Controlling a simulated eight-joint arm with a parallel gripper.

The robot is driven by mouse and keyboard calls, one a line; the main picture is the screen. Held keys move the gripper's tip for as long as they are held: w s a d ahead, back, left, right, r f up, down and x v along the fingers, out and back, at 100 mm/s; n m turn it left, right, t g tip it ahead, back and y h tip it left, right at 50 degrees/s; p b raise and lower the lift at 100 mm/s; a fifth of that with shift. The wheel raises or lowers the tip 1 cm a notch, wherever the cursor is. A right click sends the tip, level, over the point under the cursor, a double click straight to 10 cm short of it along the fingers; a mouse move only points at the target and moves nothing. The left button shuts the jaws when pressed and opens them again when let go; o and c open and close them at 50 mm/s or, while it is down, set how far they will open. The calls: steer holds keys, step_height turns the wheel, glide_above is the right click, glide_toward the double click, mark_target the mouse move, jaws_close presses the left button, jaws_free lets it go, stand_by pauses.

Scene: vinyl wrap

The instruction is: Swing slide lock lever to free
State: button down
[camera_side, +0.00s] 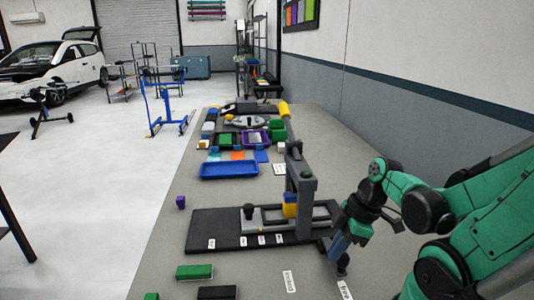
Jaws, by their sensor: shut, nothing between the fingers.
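The fixture's black base plate (212,228) lies on the grey table and carries a slide frame with an upright post (295,165). My gripper (341,262) is shut and reaches down at the plate's right end. The lock lever cannot be told apart from the dark and blue parts there. Two white labels lie in front: "locked" (290,282) and "free" (345,290). Whether my gripper touches the lever is unclear.
A green block (194,272) and a black block (217,292) lie at the front left. A small purple cube (181,202) is left of the plate. A blue tray (229,170) and several coloured bins stand behind. The wall runs along the right side.

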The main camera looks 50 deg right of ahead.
steer(key=v, duration=0.9)
steer(key=shift+a, duration=0.1)
stand_by(0.3)
steer(key=w+a+m+t+h, duration=0.2)
steer(key=w+a+m+t, duration=0.2)
steer(key=w+a+m, duration=0.3)
steer(key=w+a, duration=0.2)
steer(key=w, duration=0.3)
